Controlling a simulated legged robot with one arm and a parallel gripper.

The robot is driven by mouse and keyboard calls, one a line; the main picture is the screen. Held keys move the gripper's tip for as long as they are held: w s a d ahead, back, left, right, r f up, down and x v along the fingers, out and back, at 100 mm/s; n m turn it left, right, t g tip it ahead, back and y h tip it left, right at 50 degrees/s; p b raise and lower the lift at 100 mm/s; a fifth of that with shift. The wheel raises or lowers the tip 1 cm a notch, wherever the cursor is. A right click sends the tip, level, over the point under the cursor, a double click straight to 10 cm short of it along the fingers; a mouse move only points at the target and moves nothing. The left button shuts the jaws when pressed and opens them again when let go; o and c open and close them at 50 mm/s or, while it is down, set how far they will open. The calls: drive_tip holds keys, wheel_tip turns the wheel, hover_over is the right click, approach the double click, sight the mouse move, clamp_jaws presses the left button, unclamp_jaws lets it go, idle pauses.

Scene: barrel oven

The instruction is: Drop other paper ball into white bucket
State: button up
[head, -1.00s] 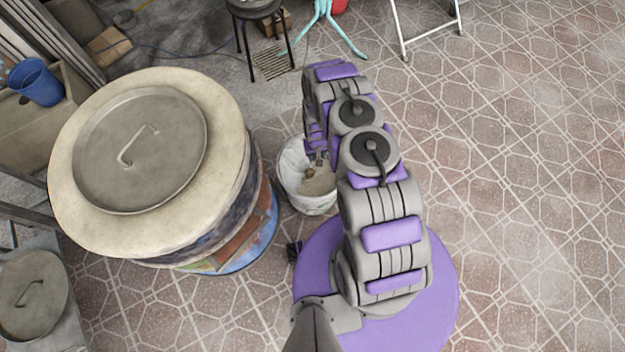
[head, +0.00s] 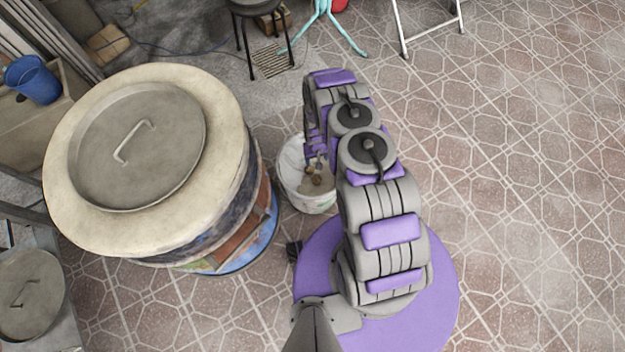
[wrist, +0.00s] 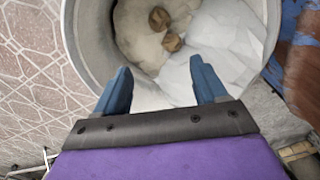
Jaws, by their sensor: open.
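The white bucket (head: 308,198) stands on the floor beside the barrel oven in the head view. In the wrist view its rim and wall (wrist: 88,40) fill the upper part. Two small brown crumpled paper balls lie inside on white material: one paper ball (wrist: 159,18) is farther up in the picture, the other paper ball (wrist: 172,42) is just below it. My gripper (wrist: 160,85) is open and empty, its two blue fingers apart over the bucket's mouth. In the head view my arm hides part of the bucket and the fingertips.
The barrel oven (head: 215,235) with its round metal lid (head: 137,147) stands close left of the bucket. A black stool (head: 256,8) and a folding frame (head: 428,25) stand at the back. The tiled floor to the right (head: 530,200) is clear.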

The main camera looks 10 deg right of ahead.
wheel_tip(320, 180, up, 17)
drive_tip(key=p, duration=0.4)
drive_tip(key=shift+r, duration=0.15)
idle(0.3)
idle(0.4)
